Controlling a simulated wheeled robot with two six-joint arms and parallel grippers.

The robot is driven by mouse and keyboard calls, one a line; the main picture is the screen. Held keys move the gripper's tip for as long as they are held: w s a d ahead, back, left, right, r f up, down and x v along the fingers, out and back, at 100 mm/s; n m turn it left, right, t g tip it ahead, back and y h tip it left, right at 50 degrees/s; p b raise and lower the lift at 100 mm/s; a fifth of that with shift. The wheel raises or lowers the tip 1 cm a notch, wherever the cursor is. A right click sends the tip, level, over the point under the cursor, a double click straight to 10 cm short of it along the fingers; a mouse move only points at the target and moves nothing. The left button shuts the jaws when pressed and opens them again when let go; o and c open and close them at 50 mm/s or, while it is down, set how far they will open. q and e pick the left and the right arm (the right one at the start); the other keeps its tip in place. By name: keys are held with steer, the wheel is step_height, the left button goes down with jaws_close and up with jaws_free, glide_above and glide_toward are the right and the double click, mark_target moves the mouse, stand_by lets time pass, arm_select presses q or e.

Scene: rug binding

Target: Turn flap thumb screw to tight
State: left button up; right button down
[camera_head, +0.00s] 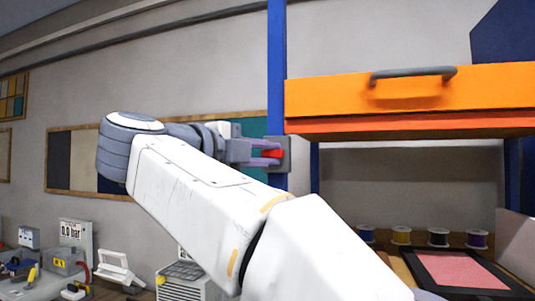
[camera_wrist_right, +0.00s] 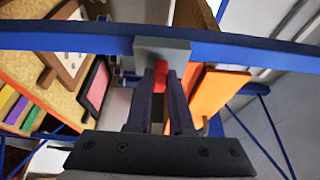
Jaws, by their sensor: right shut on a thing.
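The red thumb screw (camera_head: 272,153) sits on a grey block (camera_head: 285,155) fixed to the blue upright post, just below the orange flap (camera_head: 350,95). My right gripper (camera_head: 264,153) is shut on the screw, with its fingers level and pointing at the block. In the right wrist view the screw (camera_wrist_right: 160,70) shows red between the fingertips (camera_wrist_right: 161,84), against the grey block (camera_wrist_right: 163,50). The fingers hide part of the screw, and I cannot tell how tight it is. My left gripper is not in view.
The flap bears a grey handle (camera_head: 413,73). Below are thread spools (camera_head: 438,237) and a black-framed pink panel (camera_head: 462,269). A bench with a gauge box (camera_head: 75,235) and other equipment stands at lower left. The blue post (camera_head: 277,60) is close beside my right gripper.

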steer(key=c, duration=0.8)
jaws_free()
steer(key=v, duration=1)
steer(key=shift+s, duration=0.2)
steer(key=shift+a, duration=0.15)
